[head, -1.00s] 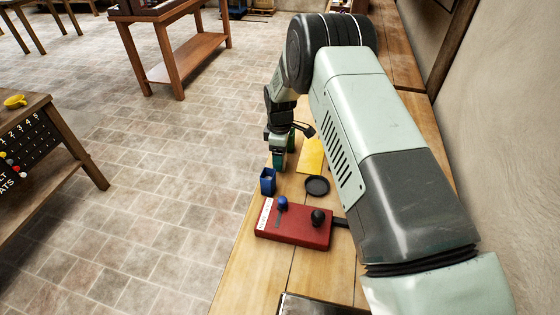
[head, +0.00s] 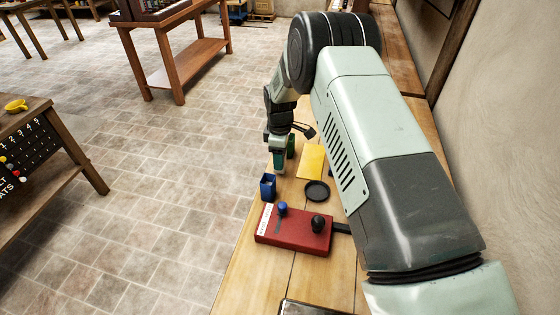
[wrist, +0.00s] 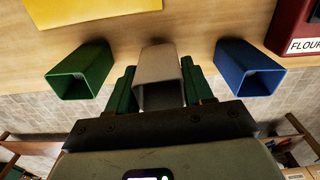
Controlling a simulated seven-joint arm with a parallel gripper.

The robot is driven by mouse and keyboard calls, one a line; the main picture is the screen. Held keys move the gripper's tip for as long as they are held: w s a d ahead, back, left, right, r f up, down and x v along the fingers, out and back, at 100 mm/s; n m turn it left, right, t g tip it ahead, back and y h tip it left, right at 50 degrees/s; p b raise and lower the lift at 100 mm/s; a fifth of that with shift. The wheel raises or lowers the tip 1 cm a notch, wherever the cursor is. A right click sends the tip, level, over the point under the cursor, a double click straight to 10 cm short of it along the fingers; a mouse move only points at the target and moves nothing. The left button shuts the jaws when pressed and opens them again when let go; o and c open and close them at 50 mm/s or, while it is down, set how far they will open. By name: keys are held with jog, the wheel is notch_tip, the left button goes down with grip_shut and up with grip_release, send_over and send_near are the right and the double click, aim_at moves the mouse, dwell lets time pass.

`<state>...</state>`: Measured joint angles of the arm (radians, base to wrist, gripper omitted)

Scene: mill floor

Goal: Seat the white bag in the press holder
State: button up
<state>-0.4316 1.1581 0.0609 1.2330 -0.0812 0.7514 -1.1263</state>
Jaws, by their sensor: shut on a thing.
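The white bag (wrist: 160,72) is a pale, tapered, box-like thing in the middle of the wrist view. My gripper (wrist: 158,88) has its green fingers closed on both sides of it. In the head view my gripper (head: 279,164) points down over the bench's left edge area, behind the blue bag. The white bag is not clear there. I cannot tell whether it touches the bench. A red box (head: 292,229) with a blue knob and a black knob lies nearer on the bench; its label reads FLOUR in the wrist view. I cannot tell which part is the press holder.
A green bag (wrist: 82,70) and a blue bag (wrist: 246,68) stand close on either side of the white bag. A yellow sheet (head: 311,161) and a round black dish (head: 316,190) lie on the bench (head: 240,264). A wall is at the right.

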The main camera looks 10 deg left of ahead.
notch_tip(320, 180, up, 7)
jog(key=shift+f, duration=0.1)
jog(key=w+d+r+m, duration=0.15)
jog(key=w+d, duration=0.25)
jog(key=d, duration=1)
jog(key=w+d+m, duration=0.3)
jog(key=d, duration=1)
jog(key=shift+w+f, duration=0.15)
jog(key=shift+f, duration=2.5)
jog(key=shift+f, duration=0.65)
jog(key=o, duration=0.8)
jog(key=shift+r, duration=5.55)
